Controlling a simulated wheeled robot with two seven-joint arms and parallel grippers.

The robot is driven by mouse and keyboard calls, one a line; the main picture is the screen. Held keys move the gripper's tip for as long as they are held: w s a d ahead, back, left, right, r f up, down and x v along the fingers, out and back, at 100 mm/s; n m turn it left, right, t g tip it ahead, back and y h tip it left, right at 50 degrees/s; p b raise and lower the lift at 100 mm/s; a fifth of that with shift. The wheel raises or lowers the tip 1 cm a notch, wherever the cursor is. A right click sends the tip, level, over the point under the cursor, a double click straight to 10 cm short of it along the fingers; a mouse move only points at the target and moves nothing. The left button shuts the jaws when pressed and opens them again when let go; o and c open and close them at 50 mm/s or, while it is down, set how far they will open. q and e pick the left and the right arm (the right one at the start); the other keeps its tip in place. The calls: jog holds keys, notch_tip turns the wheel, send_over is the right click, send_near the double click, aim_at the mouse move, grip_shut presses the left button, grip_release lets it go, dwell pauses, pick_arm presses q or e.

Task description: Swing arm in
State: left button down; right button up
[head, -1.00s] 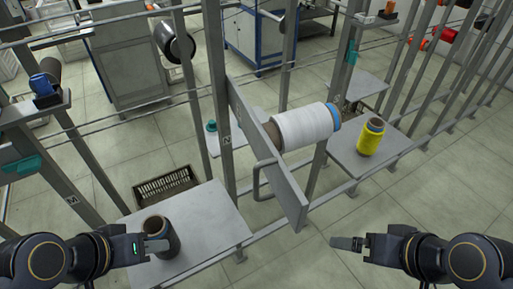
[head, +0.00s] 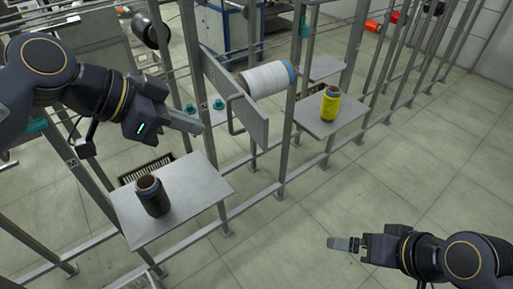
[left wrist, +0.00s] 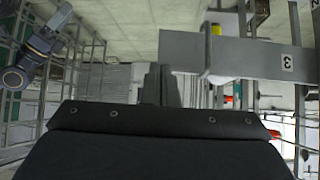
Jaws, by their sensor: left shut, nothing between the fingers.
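The swing arm (head: 255,128) is a flat grey bar with a loop handle (head: 231,122) on its front side. It juts out from the grey frame and carries a large white bobbin (head: 266,79) with a blue end. My left gripper (head: 199,127) is shut and empty, to the left of the handle in the picture and apart from it. Its fingers (left wrist: 161,86) show in the left wrist view, with nothing between them. My right gripper (head: 343,243) looks shut and empty over the floor at lower right, far from the swing arm.
A grey shelf (head: 205,183) at front left holds a dark bobbin (head: 151,196). Another shelf (head: 314,126) at the right holds a yellow bobbin (head: 330,103). Upright posts (head: 292,120) and rails stand around the swing arm. The floor (head: 400,185) at right is clear.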

aim_at(262, 135)
pick_arm(q)
jog(key=x, duration=0.4)
jog(key=r+p+x, duration=0.1)
jog(key=x, duration=0.3)
jog(key=w+d+p+x, duration=0.1)
jog(key=x, duration=0.3)
jog(key=shift+d+r, duration=0.15)
jog(key=shift+r, duration=0.15)
jog(key=shift+w+d, duration=0.1)
jog(key=shift+d, duration=0.2)
